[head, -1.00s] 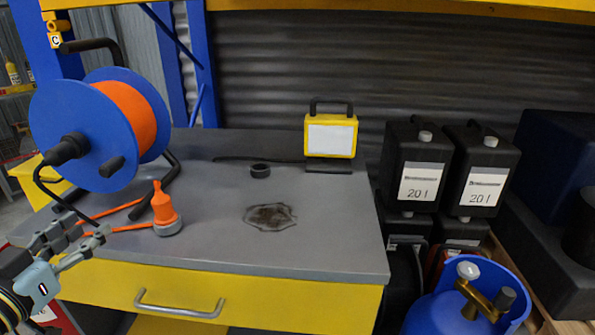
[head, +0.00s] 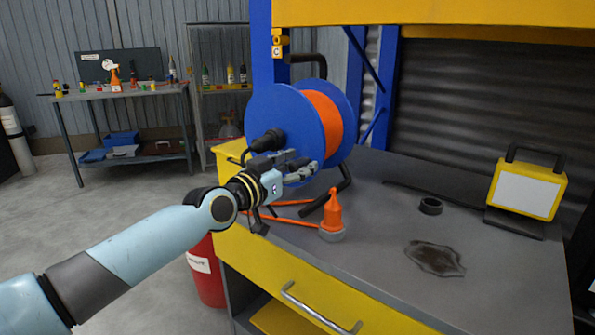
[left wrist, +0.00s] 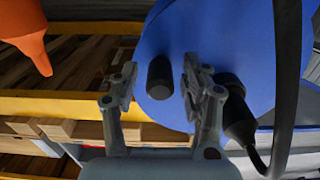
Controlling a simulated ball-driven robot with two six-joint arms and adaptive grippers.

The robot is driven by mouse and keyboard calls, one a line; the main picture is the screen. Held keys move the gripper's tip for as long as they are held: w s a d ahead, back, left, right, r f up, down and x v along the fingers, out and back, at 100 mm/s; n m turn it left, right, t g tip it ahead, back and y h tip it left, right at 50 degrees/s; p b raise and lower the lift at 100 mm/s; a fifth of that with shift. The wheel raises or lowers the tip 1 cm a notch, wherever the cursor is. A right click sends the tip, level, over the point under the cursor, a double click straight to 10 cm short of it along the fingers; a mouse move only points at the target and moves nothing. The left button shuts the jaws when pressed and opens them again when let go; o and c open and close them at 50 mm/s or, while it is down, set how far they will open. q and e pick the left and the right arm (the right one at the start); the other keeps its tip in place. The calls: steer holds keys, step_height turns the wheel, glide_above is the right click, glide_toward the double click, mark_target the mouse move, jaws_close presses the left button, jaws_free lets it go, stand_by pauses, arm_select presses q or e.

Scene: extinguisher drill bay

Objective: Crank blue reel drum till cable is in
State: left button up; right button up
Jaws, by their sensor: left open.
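The blue reel drum (head: 264,108) stands upright on the workbench's left end, with orange cable (head: 326,116) wound between its flanges. Loose orange cable (head: 288,221) runs along the bench by an orange connector (head: 333,212). My left gripper (head: 308,170) is at the lower front of the near flange. In the left wrist view its open fingers stand either side of the black crank knob (left wrist: 160,76), with gaps visible. In the head view the gripper hides this knob. A black plug (left wrist: 237,114) on the flange is right of the fingers. My right gripper is not in view.
The grey bench top (head: 385,210) holds a black ring (head: 431,205), a dark stain (head: 435,258) and a yellow work lamp (head: 527,187). A red container (head: 206,272) stands below the bench's left side. Open floor lies left.

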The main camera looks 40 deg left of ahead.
arm_select(q)
jaws_close()
stand_by(0.3)
steer(key=shift+w, duration=0.1)
